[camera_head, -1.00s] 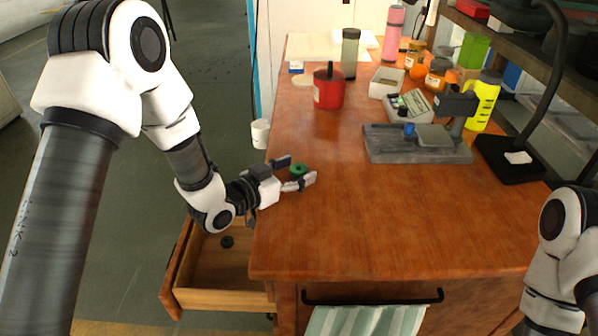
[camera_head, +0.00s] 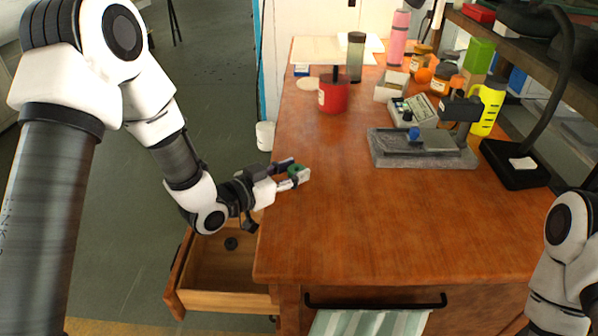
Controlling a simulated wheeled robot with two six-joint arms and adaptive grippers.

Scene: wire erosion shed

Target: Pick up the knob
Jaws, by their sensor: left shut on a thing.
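The green round knob (camera_head: 294,170) is at the left edge of the wooden table, between the fingers of my left gripper (camera_head: 297,172). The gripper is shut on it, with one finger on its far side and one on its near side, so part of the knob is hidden. I cannot tell whether the knob still touches the table top. My right gripper is out of view; only part of my right arm shows at the right edge.
The wooden table (camera_head: 370,230) is clear in its middle and front. An open drawer (camera_head: 205,270) below its left corner holds a small dark round thing (camera_head: 231,243). A red pot (camera_head: 333,95), a grey stand (camera_head: 390,152) and a black lamp base (camera_head: 515,168) stand farther back.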

